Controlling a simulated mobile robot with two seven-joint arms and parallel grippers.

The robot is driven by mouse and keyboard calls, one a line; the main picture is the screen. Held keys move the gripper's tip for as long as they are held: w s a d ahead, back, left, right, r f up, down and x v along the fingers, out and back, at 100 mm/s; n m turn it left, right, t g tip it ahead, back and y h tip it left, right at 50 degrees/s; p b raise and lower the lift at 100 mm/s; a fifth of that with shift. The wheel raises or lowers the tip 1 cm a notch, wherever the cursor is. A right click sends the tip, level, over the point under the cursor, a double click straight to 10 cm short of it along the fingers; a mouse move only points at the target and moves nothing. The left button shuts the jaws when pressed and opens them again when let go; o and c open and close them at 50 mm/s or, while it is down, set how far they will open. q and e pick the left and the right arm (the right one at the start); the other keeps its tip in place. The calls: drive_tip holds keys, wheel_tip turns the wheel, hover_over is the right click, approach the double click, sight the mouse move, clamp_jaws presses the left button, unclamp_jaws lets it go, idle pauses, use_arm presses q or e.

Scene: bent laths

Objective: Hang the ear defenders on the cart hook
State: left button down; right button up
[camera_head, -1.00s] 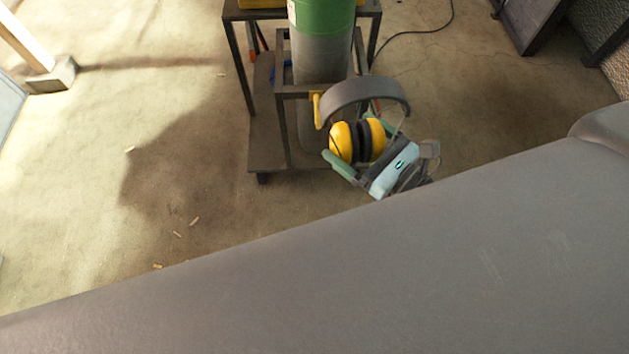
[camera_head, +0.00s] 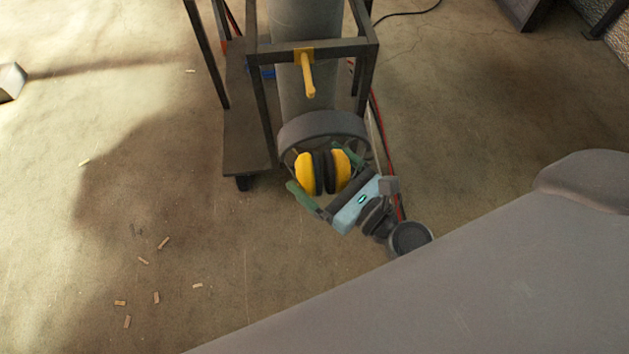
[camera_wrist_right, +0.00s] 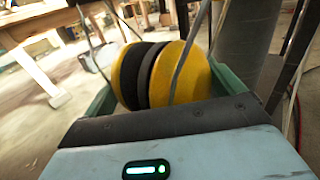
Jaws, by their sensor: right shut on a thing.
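The ear defenders have yellow cups (camera_head: 340,170), black cushions and a dark grey headband (camera_head: 322,124) arched above the cups. My right gripper (camera_head: 316,168) has green fingers, shut on the ear defenders at the cups. In the right wrist view the cups (camera_wrist_right: 192,78) sit between the green fingers. The cart hook (camera_head: 308,78) is a yellow peg on a yellow plate, fixed to the dark cart frame (camera_head: 335,50). In the head view the headband appears below the hook and apart from it. My left gripper is not in view.
A grey cylinder (camera_head: 300,95) stands in the cart behind the hook. Red and dark hoses (camera_head: 378,125) run down at the cart's right. The cart's low deck (camera_head: 245,135) extends left. Small wooden scraps (camera_head: 156,298) lie on the otherwise open floor at left.

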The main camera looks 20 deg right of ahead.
drive_tip(key=f, duration=0.1)
drive_tip(key=f+b, duration=0.1)
drive_tip(key=shift+w+a+f, duration=0.2)
drive_tip(key=shift+w+f, duration=0.1)
drive_tip(key=shift+f, duration=0.05)
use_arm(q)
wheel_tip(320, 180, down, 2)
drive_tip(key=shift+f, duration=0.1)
use_arm(e)
drive_tip(key=shift+w+r, duration=0.1)
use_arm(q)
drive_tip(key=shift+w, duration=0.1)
use_arm(e)
drive_tip(key=shift+w, duration=0.1)
